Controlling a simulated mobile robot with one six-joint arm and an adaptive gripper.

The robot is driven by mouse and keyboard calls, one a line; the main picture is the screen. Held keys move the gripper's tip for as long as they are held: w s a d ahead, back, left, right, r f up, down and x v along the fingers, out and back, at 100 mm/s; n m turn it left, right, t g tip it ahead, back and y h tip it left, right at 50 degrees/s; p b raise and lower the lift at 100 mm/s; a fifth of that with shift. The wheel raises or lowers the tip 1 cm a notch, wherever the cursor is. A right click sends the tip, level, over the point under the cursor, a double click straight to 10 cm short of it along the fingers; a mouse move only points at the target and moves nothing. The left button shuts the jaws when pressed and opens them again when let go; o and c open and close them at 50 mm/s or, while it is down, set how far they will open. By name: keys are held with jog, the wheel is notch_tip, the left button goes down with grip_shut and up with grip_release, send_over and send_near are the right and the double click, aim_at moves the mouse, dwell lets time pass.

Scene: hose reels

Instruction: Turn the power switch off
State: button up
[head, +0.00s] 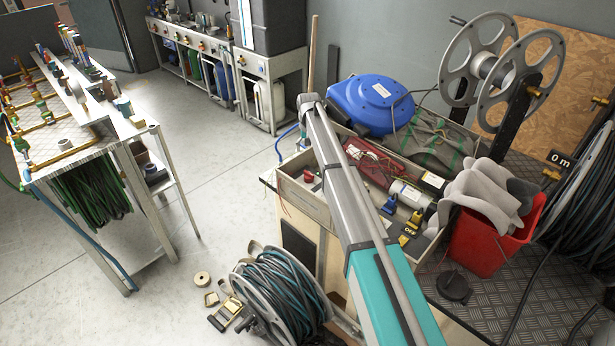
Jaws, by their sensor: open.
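A small dark block with a white "OFF" label (411,231) sits at the near right corner of the wooden tray, next to yellow fittings (415,218). I take it to be the power switch, but its lever and position are too small to tell. My grey and teal arm crosses the middle of the head view and passes just left of the label. My gripper is not visible in this view, so its distance from the switch cannot be told.

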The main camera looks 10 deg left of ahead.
aim_at(308, 173)
jog(key=shift+f+b, duration=6.7)
jog(key=shift+f, duration=0.1)
jog(key=c, duration=1.1)
jog(key=shift+a, duration=0.2)
jog(key=shift+c, duration=0.2)
jog(key=shift+d, duration=0.1)
